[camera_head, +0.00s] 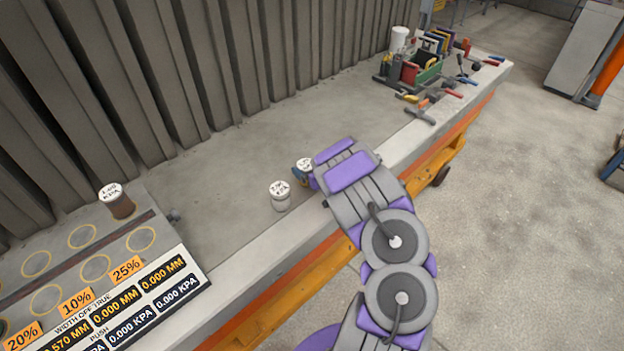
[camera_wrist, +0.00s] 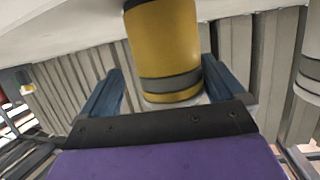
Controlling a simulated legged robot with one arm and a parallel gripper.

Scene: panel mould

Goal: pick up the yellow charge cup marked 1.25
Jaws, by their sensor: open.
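A yellow cup (camera_wrist: 165,45) with a grey band fills the middle of the wrist view. My gripper (camera_wrist: 162,78) is open, with one blue finger on each side of the cup. I cannot tell whether the fingers touch it. In the head view a white-lidded cup (camera_head: 304,164) stands at my gripper (camera_head: 301,174), its body mostly hidden by the fingers and wrist. The marking on its lid is too small to read surely.
A pale cup (camera_head: 281,197) stands close by, left of my gripper; a pale cup also shows at the wrist view's right edge (camera_wrist: 311,65). A brown cup (camera_head: 119,205) stands at the left by ringed spots and a readout panel (camera_head: 140,305). Tools (camera_head: 425,70) lie at the bench's far end.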

